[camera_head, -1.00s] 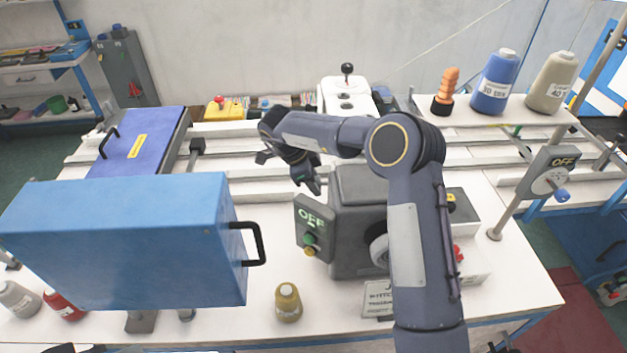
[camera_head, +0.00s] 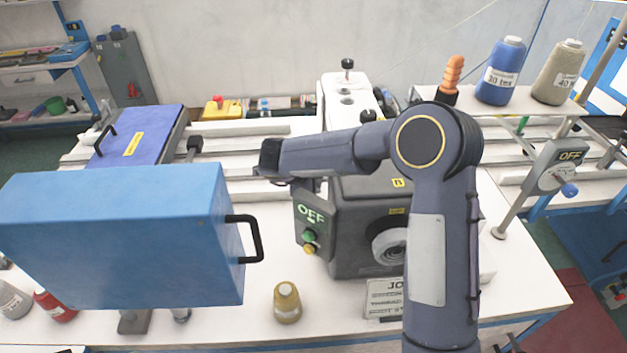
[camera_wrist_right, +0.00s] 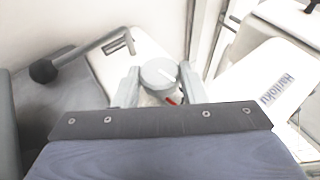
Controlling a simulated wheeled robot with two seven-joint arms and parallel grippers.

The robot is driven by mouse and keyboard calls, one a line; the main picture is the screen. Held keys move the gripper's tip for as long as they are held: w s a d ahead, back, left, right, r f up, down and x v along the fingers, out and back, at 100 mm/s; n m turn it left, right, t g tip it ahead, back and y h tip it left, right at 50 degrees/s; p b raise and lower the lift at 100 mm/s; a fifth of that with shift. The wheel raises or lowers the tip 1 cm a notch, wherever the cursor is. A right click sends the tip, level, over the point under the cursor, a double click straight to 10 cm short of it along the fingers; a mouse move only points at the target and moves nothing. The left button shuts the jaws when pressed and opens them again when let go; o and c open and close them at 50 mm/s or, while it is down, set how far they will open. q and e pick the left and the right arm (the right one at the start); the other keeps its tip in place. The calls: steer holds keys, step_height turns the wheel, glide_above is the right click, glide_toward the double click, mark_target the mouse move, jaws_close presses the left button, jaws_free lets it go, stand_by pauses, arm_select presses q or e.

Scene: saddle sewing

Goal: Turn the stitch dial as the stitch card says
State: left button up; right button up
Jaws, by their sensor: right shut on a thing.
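The stitch dial (camera_wrist_right: 157,72) is a round pale grey knob with a white pointer line, on a white machine top in the right wrist view. A small red mark shows beside its lower edge. My right gripper (camera_wrist_right: 161,84) is shut on the dial, one finger on each side. In the head view my right arm hides the dial and the fingertips. A white card (camera_head: 383,299) with dark print stands at the table's front, partly behind my right arm; its full text cannot be read. My left gripper is not in view.
A grey box (camera_head: 345,245) with an OFF panel (camera_head: 311,228) stands under my right forearm. A blue box (camera_head: 120,240) with a black handle fills the left front. A yellow spool (camera_head: 287,303) stands between them. Blue (camera_head: 500,75) and beige (camera_head: 556,75) thread cones stand back right.

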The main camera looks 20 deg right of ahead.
steer(key=o, duration=1)
